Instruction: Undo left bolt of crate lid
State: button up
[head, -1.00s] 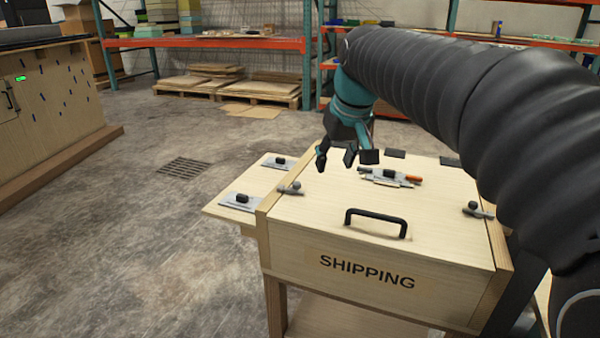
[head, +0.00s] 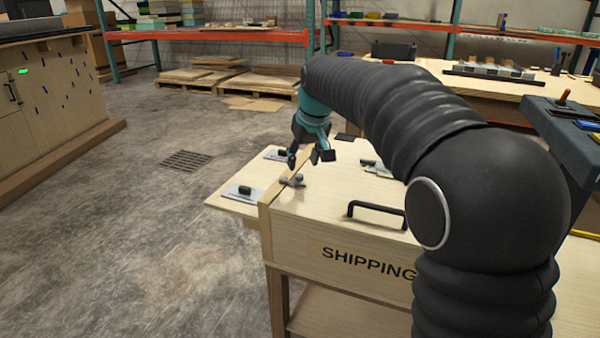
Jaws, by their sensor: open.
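The shipping crate (head: 340,275) stands with its wooden lid (head: 330,195) closed, and a black handle (head: 378,212) is on the lid near the front. The left bolt (head: 292,181) is a small grey metal piece at the lid's left edge. My gripper (head: 308,160) is open and empty, fingers pointing down, just above and behind the left bolt in the picture. I cannot tell the exact gap between them. The right bolt is hidden behind my arm.
A side shelf on the crate's left holds two metal plates with black knobs, one near (head: 243,192) and one farther back (head: 277,155). Tools (head: 374,168) lie on the lid, partly hidden by my arm. A workbench (head: 470,85) stands behind.

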aim_at(299, 175)
jog(key=shift+x, duration=2.5)
grip_shut()
